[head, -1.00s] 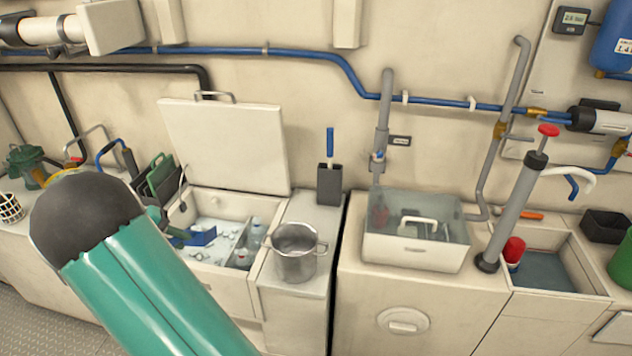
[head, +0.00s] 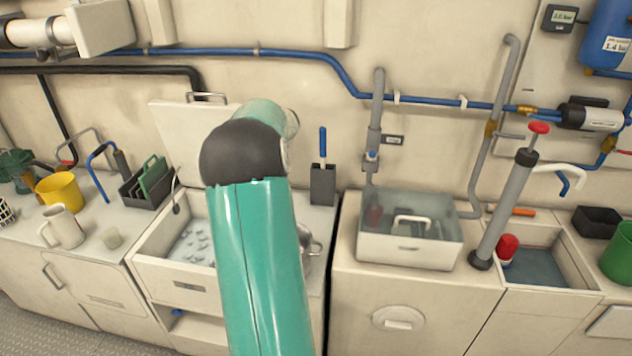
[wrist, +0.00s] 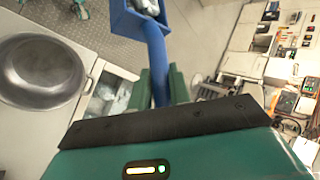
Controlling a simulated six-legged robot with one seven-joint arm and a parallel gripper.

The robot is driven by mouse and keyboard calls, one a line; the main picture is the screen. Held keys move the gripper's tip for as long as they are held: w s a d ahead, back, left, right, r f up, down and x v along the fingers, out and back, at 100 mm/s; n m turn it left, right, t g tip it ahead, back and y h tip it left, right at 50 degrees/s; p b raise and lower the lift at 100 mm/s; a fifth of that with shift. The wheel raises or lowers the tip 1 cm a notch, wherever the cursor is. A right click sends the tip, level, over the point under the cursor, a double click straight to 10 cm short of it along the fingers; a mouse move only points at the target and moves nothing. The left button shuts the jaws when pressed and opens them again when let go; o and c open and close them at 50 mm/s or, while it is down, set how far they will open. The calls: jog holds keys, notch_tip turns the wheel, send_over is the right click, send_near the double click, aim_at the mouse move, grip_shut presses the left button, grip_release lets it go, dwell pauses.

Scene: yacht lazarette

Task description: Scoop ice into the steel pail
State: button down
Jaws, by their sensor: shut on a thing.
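In the wrist view my gripper (wrist: 161,88) is shut on the handle of a blue scoop (wrist: 155,45). Pale lumps, which look like ice (wrist: 146,7), lie in the scoop's head at the top edge. The steel pail (wrist: 40,72) stands to the left of the scoop, its round mouth facing the camera; the scoop is beside it, not over its mouth in this view. In the head view only a sliver of the pail (head: 312,243) shows right of my arm. Ice (head: 193,243) lies in the open ice box (head: 150,238). My arm hides gripper and scoop there.
The box's raised lid (head: 175,125) stands behind my arm. A black holder with a blue-handled tool (head: 323,185) stands behind the pail. A clear-lidded bin (head: 410,240) and a grey hand pump (head: 507,205) are to the right. A white jug (head: 63,228) stands left.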

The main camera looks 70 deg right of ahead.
jog(key=s+d+r+m+g+h, duration=0.1)
jog(key=s+d+r+m+h, duration=0.15)
jog(key=s+m+h, duration=0.9)
jog(key=s+d+r+m+h, duration=0.1)
jog(key=s+r+m+h, duration=0.4)
jog(key=m, duration=1.1)
jog(key=shift+d+f+g, duration=0.5)
jog(key=shift+f+g, duration=0.4)
jog(key=shift+f, duration=3.5)
jog(key=shift+w+d+r+n+g+y, duration=1.3)
jog(key=shift+w+g, duration=1.2)
jog(key=shift+w, duration=1)
jog(key=s+a+r+m+t+h, duration=0.1)
jog(key=s+a+m+t+h, duration=0.1)
jog(key=s+t, duration=0.4)
jog(key=shift+s+a+r+m, duration=0.35)
jog(key=shift+s+a, duration=0.2)
jog(key=shift+s, duration=0.25)
